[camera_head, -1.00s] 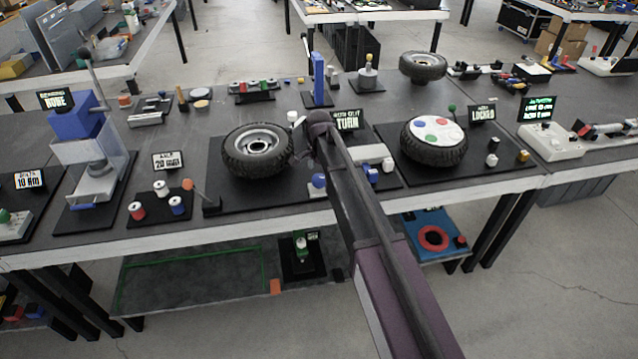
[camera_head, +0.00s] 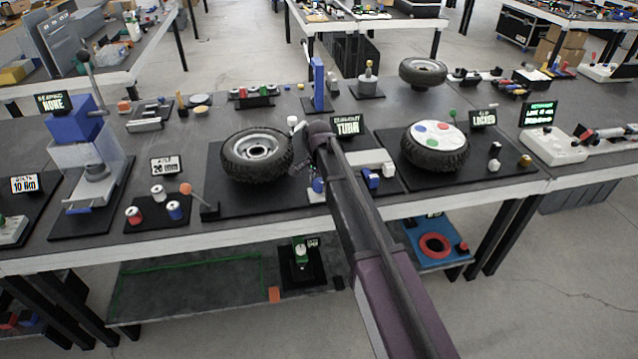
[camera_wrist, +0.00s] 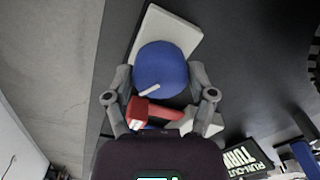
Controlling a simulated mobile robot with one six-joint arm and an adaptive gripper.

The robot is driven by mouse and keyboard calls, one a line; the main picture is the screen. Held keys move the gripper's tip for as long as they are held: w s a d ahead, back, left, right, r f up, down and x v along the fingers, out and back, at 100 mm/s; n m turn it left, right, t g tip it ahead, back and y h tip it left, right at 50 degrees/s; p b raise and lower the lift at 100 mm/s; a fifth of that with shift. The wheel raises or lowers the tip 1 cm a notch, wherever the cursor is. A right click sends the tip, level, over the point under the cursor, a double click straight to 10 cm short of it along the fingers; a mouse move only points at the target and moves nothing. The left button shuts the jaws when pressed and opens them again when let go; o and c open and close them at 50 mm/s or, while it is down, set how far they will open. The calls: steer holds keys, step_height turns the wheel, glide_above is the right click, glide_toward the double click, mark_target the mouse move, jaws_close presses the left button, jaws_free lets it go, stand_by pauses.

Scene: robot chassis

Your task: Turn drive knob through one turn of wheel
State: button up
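The drive knob (camera_wrist: 160,68) is a blue round knob with a white pointer mark, in the middle of the wrist view, on a white block (camera_wrist: 185,32). My gripper (camera_wrist: 160,78) has its two grey fingers spread, one on each side of the knob. Thin gaps seem to show, and I cannot tell whether either finger touches it. In the head view part of the blue knob (camera_head: 318,186) shows beside my arm, which hides most of my gripper. The wheel (camera_head: 256,155), a black tyre with a silver rim, lies flat on a dark board to the left.
A red part (camera_wrist: 152,110) lies between my fingers, nearer my palm. A sign (camera_head: 346,125) reading "TURN" stands behind my arm. A second tyre with a white disc (camera_head: 436,140) is to the right. A small board with spools and an orange-knobbed lever (camera_head: 186,189) is to the left.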

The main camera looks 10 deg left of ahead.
steer(key=c, duration=0.3)
steer(key=shift+n, duration=0.3)
steer(key=n, duration=1)
steer(key=shift+s+d, duration=0.1)
steer(key=n, duration=0.6)
steer(key=shift+n, duration=0.4)
steer(key=n, duration=0.6)
